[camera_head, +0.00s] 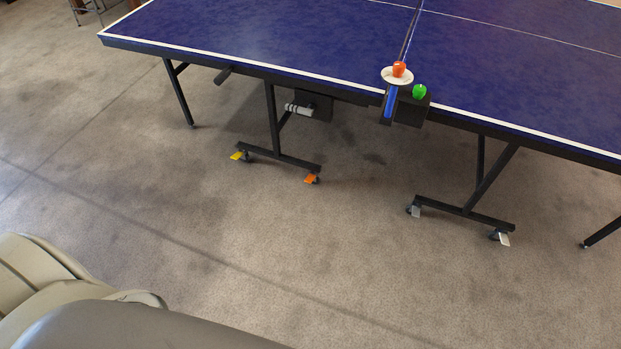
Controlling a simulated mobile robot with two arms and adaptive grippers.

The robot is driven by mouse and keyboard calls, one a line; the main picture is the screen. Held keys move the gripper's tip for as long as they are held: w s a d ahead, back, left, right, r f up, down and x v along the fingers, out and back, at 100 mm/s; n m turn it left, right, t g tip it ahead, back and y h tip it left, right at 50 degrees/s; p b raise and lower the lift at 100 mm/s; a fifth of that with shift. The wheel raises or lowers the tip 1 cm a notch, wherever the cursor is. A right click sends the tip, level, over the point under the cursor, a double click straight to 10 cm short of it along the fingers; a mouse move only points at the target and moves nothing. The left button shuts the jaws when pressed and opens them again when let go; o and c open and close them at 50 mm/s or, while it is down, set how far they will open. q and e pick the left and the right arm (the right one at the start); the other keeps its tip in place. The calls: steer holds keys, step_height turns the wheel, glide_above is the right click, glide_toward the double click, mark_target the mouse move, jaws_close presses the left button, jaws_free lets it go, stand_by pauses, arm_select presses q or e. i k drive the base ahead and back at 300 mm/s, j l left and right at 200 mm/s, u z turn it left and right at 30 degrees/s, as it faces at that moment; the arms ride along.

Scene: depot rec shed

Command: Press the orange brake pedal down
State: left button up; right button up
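The orange brake pedal (311,179) is a small flat tab at a caster on the right end of the left wheeled foot (275,159) of a blue table-tennis table (250,45). It sits close to the floor; from this height I cannot tell its exact tilt. A yellow pedal (236,156) is at the left end of the same foot. Neither of my grippers shows in the head view, so their distance from the pedal cannot be seen.
Grey carpet in front of the table is clear. The right wheeled foot (464,212) has two pale pedals, one at the front right (504,239). A white plate (397,76) with an orange-red object (399,69) and a green object (419,91) are at the net's near end.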

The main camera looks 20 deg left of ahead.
mark_target(309, 177)
steer(key=i+j, duration=0.9)
steer(key=j+u, duration=0.05)
